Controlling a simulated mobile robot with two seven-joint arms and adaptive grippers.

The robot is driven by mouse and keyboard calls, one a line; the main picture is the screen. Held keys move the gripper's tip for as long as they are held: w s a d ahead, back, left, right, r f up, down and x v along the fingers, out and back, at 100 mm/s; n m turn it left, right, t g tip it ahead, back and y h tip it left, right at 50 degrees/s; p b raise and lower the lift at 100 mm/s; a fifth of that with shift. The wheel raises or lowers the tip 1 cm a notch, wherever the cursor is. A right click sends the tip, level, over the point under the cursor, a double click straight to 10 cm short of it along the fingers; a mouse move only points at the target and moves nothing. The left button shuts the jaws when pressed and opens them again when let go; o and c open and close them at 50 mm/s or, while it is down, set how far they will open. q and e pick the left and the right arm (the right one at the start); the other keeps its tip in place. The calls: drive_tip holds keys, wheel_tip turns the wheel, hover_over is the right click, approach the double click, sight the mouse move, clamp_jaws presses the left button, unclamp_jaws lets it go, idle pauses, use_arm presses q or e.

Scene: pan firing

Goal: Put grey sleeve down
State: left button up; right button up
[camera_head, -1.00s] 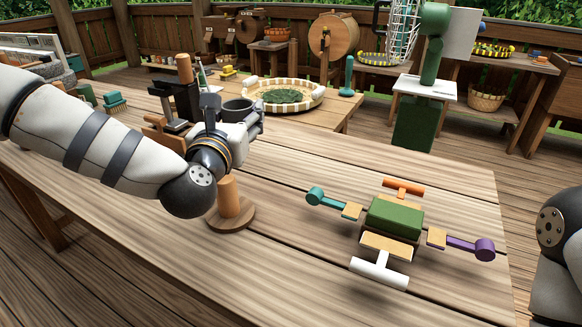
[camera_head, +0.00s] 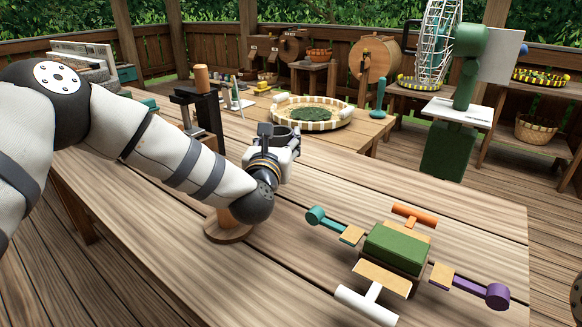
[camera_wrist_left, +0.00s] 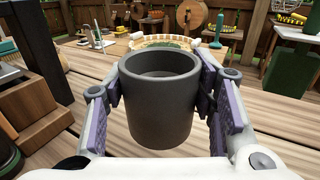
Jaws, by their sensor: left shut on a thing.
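The grey sleeve (camera_head: 287,137) is a dark, open-topped hollow cylinder. My left gripper (camera_head: 276,149) is shut on it. In the left wrist view the sleeve (camera_wrist_left: 160,105) stands upright between the two purple-padded fingers of my left gripper (camera_wrist_left: 160,88), one on each side. The sleeve is over the wooden table (camera_head: 180,245); whether its bottom touches the wood cannot be told. My left forearm partly hides a wooden peg on a round base (camera_head: 228,232).
A green block with coloured handles (camera_head: 395,248) stands at the front right. A striped round tray (camera_head: 345,121) lies on a farther table. A dark stand with a wooden post (camera_head: 202,78) is behind the left arm. The table between sleeve and green block is bare.

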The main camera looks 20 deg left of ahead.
use_arm(q)
drive_tip(key=w+f, duration=0.1)
drive_tip(key=f, duration=0.1)
drive_tip(key=w+d+f, duration=0.1)
drive_tip(key=w+f, duration=0.1)
drive_tip(key=shift+w+d+f+b, duration=0.1)
drive_tip(key=shift+f+b, duration=0.2)
drive_tip(key=shift+b, duration=0.1)
drive_tip(key=f, duration=0.3)
drive_tip(key=shift+w+d+f, duration=0.1)
drive_tip(key=shift+w+f, duration=0.1)
drive_tip(key=shift+r, duration=0.1)
drive_tip(key=shift+f+b, duration=0.25)
drive_tip(key=shift+b, duration=0.05)
drive_tip(key=o, duration=1.7)
use_arm(e)
drive_tip(key=shift+s+f+g, duration=0.4)
drive_tip(key=shift+s+f, duration=0.6)
drive_tip(key=shift+f, duration=0.05)
use_arm(q)
drive_tip(key=shift+r, duration=0.15)
